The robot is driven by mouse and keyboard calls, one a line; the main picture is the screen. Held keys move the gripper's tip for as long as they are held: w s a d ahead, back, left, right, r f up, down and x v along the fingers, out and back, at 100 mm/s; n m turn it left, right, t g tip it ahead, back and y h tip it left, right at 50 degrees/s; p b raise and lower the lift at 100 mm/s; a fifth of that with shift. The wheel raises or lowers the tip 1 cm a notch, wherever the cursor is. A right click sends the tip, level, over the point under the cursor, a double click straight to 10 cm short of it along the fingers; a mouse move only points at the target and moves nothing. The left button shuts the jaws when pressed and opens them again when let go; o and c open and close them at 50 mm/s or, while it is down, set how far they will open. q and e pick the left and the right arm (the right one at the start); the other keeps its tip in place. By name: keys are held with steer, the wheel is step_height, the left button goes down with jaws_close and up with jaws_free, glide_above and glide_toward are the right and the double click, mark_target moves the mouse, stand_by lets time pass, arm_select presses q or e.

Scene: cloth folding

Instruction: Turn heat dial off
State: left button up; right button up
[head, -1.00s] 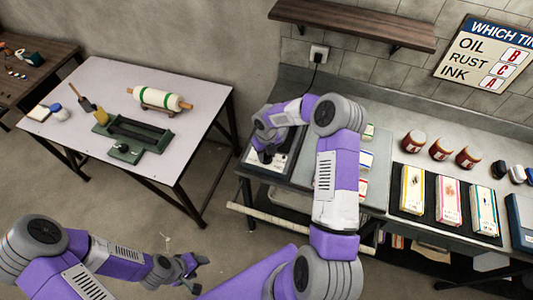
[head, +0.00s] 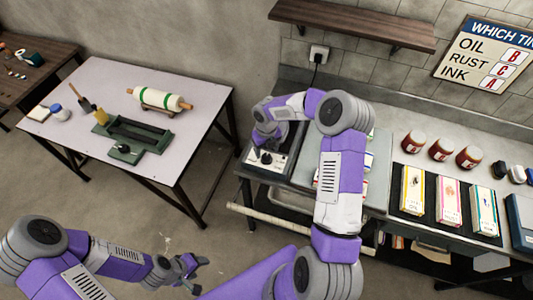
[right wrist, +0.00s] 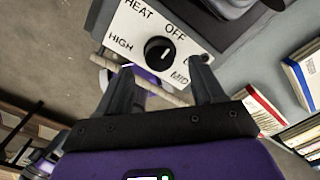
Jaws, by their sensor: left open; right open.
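The heat dial (right wrist: 158,50) is a round black knob on a white panel (right wrist: 128,25) lettered HEAT, OFF, MID and HIGH. A pale pointer mark on the knob seems to aim up and right, towards OFF. In the head view the dial (head: 266,158) shows on the front of the hot plate unit on the bench. My right gripper (right wrist: 162,66) is open and empty, its fingers spread either side of the dial and apart from it. In the head view my right gripper is above the panel, partly hidden by its own wrist. My left gripper (head: 190,266) is open and empty, low over the floor.
The bench at right holds red-brown jars (head: 440,149) and several labelled packets (head: 412,190). A pale table (head: 200,110) at left carries a roller (head: 160,100) and a green tray (head: 130,130). A wooden shelf (head: 350,25) hangs above. Floor between the tables is clear.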

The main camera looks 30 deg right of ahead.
mark_target(266, 156)
steer(key=shift+r, duration=2)
steer(key=s+a+f+m+y+b, duration=0.25)
steer(key=s+a+f+m, duration=0.25)
steer(key=a+f+m, duration=0.35)
steer(key=s+a+f+m+y+b, duration=0.2)
steer(key=s+a+f+m+b, duration=0.25)
steer(key=a+f+m, duration=0.4)
steer(key=s+a+f+m+b, duration=0.1)
steer(key=s+f+m, duration=0.4)
steer(key=m, duration=0.5)
steer(key=s+a+f+m+b, duration=0.2)
steer(key=s+f+m+b, duration=0.2)
steer(key=s+m, duration=0.4)
steer(key=f+m, duration=0.1)
steer(key=m, duration=0.1)
steer(key=shift+s+a+f+m+t, duration=0.15)
steer(key=shift+a+f+m+t, duration=0.15)
steer(key=shift+m, duration=0.1)
